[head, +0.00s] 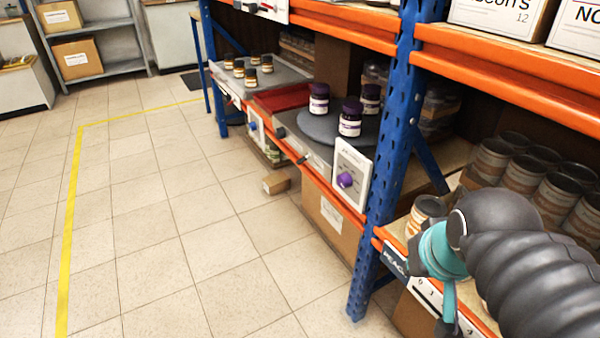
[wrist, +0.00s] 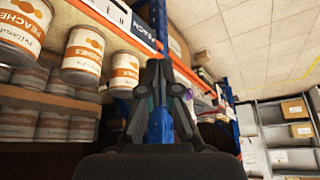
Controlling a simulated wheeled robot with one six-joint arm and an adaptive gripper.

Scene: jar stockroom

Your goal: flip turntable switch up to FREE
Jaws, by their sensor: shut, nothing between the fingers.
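The turntable (head: 318,127) is a grey round plate on the lower shelf bay, with several purple-lidded jars on it. A white panel with a purple knob (head: 345,180) is fixed at the shelf front beside it. A small dark lever (head: 304,158) sits on the front strip left of that panel. I cannot tell which is the switch or read its FREE mark. My gripper shows in the wrist view (wrist: 160,70), shut and empty, its fingers in front of the blue post. In the head view my arm is at lower right, beyond the post from the turntable, apart from the panel.
The blue upright post (head: 388,150) stands between my arm and the turntable bay. Cans (head: 485,165) fill the shelf at right. A small carton (head: 276,183) lies on the floor by the rack. The tiled aisle at left is clear.

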